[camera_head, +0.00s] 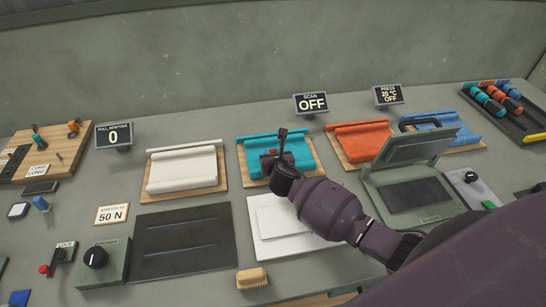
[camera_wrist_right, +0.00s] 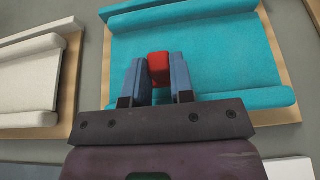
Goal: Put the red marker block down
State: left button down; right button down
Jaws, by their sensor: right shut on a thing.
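The red marker block (camera_wrist_right: 159,68) sits between the two fingers of my right gripper (camera_wrist_right: 159,78) in the right wrist view. The gripper is shut on it. In the head view my right gripper (camera_head: 282,150) is over the teal cloth (camera_head: 258,145), which lies on a wooden board. The block (camera_head: 268,153) shows there only as a small red patch. In the wrist view the teal cloth (camera_wrist_right: 215,50) lies beyond and below the block. I cannot tell whether the block touches the cloth. My left gripper is not in view.
A white cloth (camera_head: 183,170) lies left of the teal one, an orange cloth (camera_head: 360,138) and a blue cloth (camera_head: 440,128) right. An open press (camera_head: 412,190) stands to the right. White sheets (camera_head: 275,235) lie under my arm. A dark mat (camera_head: 183,243) and a brush (camera_head: 252,278) are in front.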

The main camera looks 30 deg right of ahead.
jog(key=shift+f, duration=0.4)
jog(key=shift+f, duration=0.2)
jog(key=c, duration=1)
grip_release()
jog(key=shift+r, duration=0.2)
jog(key=v, duration=1.2)
